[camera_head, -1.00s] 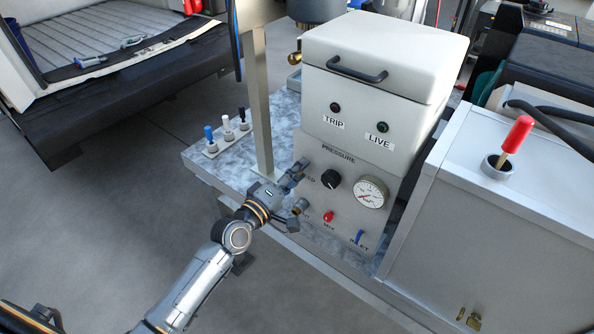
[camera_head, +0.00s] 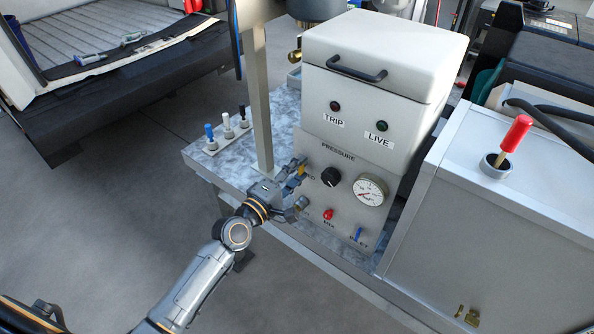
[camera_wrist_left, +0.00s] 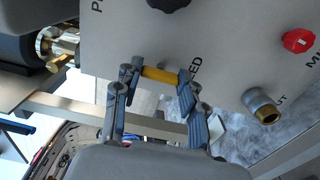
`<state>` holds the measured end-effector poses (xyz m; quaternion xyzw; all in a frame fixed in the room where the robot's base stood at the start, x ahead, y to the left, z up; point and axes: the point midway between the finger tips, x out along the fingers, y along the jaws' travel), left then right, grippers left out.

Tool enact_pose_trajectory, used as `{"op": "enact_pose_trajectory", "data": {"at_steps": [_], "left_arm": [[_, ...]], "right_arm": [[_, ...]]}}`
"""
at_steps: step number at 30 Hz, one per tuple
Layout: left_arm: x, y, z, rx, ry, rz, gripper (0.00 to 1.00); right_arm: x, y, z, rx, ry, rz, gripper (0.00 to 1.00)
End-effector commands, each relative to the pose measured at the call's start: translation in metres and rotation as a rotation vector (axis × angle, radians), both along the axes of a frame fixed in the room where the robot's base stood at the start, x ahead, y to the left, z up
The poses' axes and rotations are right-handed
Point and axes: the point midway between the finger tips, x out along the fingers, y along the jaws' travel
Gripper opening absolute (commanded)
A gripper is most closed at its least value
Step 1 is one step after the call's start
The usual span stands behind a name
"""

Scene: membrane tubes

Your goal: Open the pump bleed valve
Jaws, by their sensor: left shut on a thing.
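A yellow lever (camera_wrist_left: 160,74) sits on the pump panel by a label ending in "ED", the rest of which is covered. My left gripper (camera_wrist_left: 156,76) is shut on this lever, with a finger at each end of it. In the head view my left gripper (camera_head: 298,184) is at the left side of the grey pump panel (camera_head: 345,212), and a bit of yellow shows by its upper finger. The valve body behind the lever is hidden. My right gripper is not in view.
The panel carries a black knob (camera_head: 330,176), a pressure gauge (camera_head: 369,191), a red knob (camera_head: 328,214) and a blue inlet lever (camera_head: 358,233). A brass-ended outlet (camera_wrist_left: 264,109) is near the gripper. A metal post (camera_head: 258,100) rises behind my wrist.

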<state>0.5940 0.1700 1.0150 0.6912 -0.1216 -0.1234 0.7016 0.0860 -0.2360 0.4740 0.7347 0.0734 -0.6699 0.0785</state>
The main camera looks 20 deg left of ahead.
Motion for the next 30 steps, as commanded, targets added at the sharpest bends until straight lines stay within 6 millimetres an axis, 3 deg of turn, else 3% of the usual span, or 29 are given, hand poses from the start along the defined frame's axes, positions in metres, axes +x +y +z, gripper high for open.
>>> {"op": "enact_pose_trajectory", "data": {"at_steps": [1, 2, 5, 17, 20, 30], "left_arm": [[0.0, 0.0, 0.0, -0.002, 0.0, 0.001, 0.1], [0.0, 0.0, 0.0, -0.002, 0.0, 0.001, 0.43], [0.0, 0.0, 0.0, -0.002, 0.0, 0.001, 0.64], [-0.005, 0.002, 0.0, 0.0, 0.0, 0.0, 0.64], [-0.017, 0.007, -0.001, 0.002, 0.002, 0.001, 0.64], [-0.084, 0.031, -0.001, 0.003, 0.003, -0.001, 0.64]], "right_arm": [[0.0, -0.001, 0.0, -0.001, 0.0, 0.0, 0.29], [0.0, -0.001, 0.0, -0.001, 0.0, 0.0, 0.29], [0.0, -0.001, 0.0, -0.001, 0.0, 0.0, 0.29], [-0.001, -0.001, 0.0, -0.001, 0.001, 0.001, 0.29], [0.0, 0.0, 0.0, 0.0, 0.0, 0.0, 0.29], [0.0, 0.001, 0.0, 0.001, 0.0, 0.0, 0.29]]}}
